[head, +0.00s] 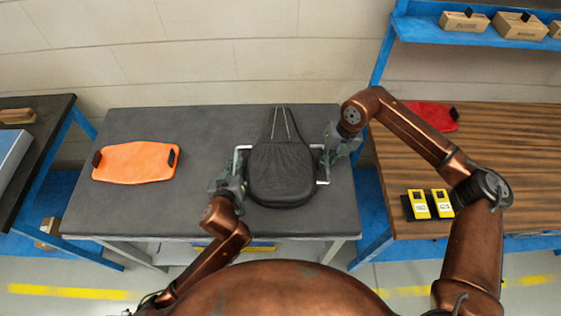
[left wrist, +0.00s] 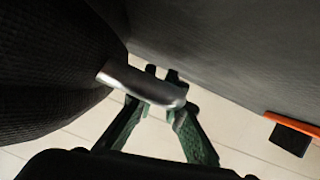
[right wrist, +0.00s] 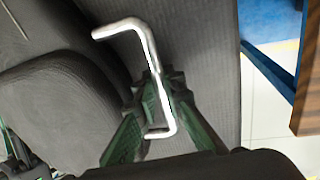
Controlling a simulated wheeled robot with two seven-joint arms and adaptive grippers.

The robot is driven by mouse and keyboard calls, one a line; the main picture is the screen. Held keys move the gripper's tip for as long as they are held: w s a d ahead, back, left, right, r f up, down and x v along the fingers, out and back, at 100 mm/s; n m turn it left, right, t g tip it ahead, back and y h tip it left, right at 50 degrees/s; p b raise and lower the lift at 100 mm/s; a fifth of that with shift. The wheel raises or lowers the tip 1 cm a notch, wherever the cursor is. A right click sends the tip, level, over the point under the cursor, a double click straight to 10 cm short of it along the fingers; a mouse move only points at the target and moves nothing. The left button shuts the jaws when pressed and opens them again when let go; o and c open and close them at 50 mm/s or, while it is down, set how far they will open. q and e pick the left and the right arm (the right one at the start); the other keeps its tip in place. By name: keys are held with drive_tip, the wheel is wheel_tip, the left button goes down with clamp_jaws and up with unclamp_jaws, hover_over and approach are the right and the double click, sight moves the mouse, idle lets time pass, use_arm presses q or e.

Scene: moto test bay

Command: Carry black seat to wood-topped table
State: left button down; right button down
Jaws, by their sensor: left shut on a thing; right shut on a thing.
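The black seat (head: 282,172) is on or just above the dark grey table (head: 130,215) in the head view, its narrow end toward the wall. It has a metal side handle on each side. My left gripper (head: 232,180) is shut on the left handle (left wrist: 145,85), which shows in the left wrist view. My right gripper (head: 332,158) is shut on the right handle (right wrist: 150,65), clear in the right wrist view. I cannot tell whether the seat touches the table. The wood-topped table (head: 520,160) stands at the right.
An orange panel with black grips (head: 135,163) lies on the grey table's left. On the wood-topped table are a red item (head: 435,115) and two yellow devices (head: 430,204). A blue shelf (head: 480,35) with boxes rises above its back. A gap separates the tables.

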use_arm(q)
drive_tip(key=shift+r, duration=0.15)
use_arm(e)
drive_tip(key=shift+r, duration=0.2)
idle(0.5)
